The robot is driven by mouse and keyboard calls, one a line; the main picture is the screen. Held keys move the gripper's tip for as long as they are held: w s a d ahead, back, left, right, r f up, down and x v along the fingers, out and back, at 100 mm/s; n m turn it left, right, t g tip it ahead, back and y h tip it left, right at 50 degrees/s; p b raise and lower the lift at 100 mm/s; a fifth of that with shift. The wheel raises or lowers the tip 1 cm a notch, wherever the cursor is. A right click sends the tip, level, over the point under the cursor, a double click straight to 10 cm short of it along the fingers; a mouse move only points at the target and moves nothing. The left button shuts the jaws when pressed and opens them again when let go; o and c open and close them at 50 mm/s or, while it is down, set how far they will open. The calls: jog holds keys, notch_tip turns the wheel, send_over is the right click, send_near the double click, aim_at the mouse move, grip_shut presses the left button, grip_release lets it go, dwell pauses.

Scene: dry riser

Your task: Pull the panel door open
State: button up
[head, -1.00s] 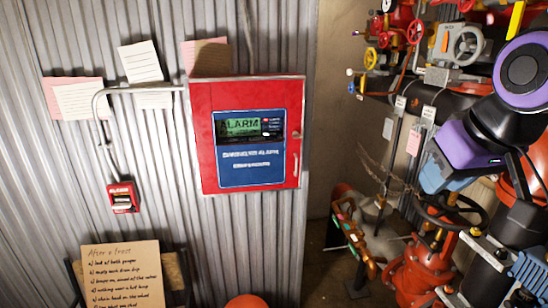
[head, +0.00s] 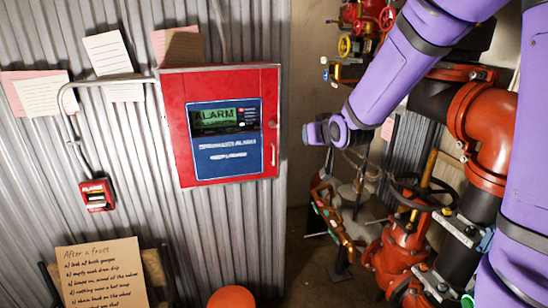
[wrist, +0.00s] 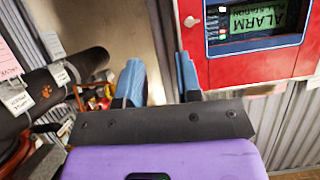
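The red alarm panel (head: 220,78) is mounted on the corrugated metal wall, and its door looks shut. The door has a dark-framed blue and green display (head: 225,138). A small pale handle (head: 273,155) stands near the door's right edge. My gripper (head: 310,133) is right of the panel, apart from the handle. Its two blue fingers (wrist: 160,78) are open with nothing between them. The fingers are hardly visible in the head view.
Red valves and pipes (head: 487,130) crowd the right side, behind my arm. A red call point (head: 96,195) and paper notes (head: 108,55) are on the wall at left. A cardboard sign (head: 105,275) and a round red object (head: 231,298) are below.

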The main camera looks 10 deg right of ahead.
jog(key=w+a+f+t, duration=0.2)
jog(key=w+f, duration=0.3)
jog(key=f, duration=0.1)
jog(key=n+t+y, duration=0.2)
jog(key=t+y, duration=0.1)
send_near(274, 163)
notch_tip(274, 163, up, 3)
jog(key=w, duration=0.3)
jog(key=w+a, duration=0.1)
jog(key=w, duration=0.2)
jog(key=w+a, duration=0.1)
jog(key=w, duration=0.3)
jog(key=shift+w+f, duration=0.1)
grip_shut()
